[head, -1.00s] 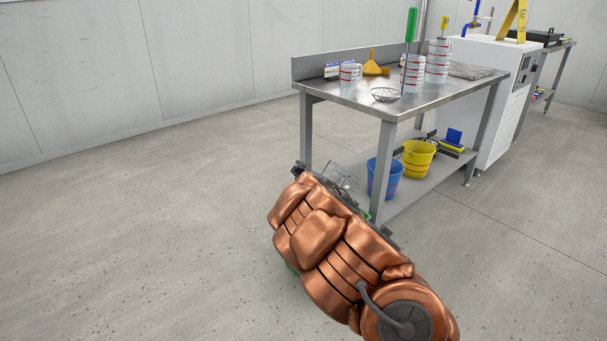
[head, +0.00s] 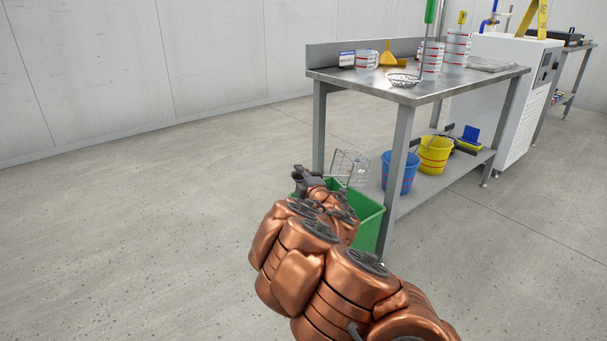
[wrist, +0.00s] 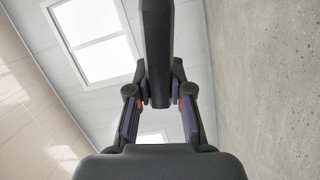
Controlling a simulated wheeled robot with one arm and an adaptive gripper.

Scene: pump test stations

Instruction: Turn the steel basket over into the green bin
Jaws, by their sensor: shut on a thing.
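The steel wire basket (head: 350,168) hangs in the air above the green bin (head: 370,228) in the head view. It looks tilted, with its mesh side facing me; whether anything is in it cannot be made out. My gripper (head: 312,180), partly hidden by my copper-coloured arm, is at the basket's left. In the wrist view my gripper (wrist: 160,88) is closed around a dark bar, which looks like the basket's handle. The basket's mesh does not show there. The bin stands on the floor by the table's near leg, its front left hidden by my arm.
A steel table (head: 430,90) carries a wire bowl (head: 403,80), a yellow funnel (head: 390,57) and several clear containers. A blue bucket (head: 399,175) and a yellow bucket (head: 434,155) stand on its lower shelf. The floor at the left is clear.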

